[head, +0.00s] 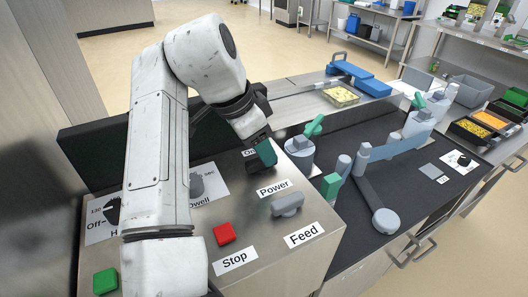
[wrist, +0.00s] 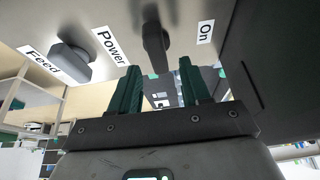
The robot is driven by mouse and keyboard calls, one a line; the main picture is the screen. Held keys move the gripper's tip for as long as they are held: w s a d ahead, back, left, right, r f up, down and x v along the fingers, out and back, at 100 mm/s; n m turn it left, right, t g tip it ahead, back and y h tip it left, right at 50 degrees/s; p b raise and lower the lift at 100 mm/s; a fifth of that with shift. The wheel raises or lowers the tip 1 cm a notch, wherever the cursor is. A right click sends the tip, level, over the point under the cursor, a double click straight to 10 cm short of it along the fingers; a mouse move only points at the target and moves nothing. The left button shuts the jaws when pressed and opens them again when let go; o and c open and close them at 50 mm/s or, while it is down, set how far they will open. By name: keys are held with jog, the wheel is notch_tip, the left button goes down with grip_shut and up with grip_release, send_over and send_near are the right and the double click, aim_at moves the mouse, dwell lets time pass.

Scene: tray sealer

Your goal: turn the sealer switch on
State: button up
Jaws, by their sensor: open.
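The sealer's power switch is a dark grey lever knob (wrist: 155,45) on the steel panel, between the "Power" label (wrist: 111,45) and the "On" label (wrist: 205,31) in the wrist view. In the head view my gripper covers most or all of it, between the same "Power" label (head: 273,188) and the partly hidden "On" label (head: 249,152). My gripper (wrist: 159,68) has green fingers, spread apart and empty, with the knob just beyond and between the tips. In the head view the gripper (head: 264,153) hangs over the panel. I cannot tell whether it touches the knob.
The grey Feed knob (head: 288,205) sits close by, also in the wrist view (wrist: 70,60). A red Stop button (head: 224,234), a green button (head: 105,281) and a dwell dial (head: 196,184) share the panel. Sealer levers (head: 362,165) stand to the right.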

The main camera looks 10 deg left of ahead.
jog(key=shift+x, duration=1.2)
jog(key=shift+c, duration=0.4)
grip_shut()
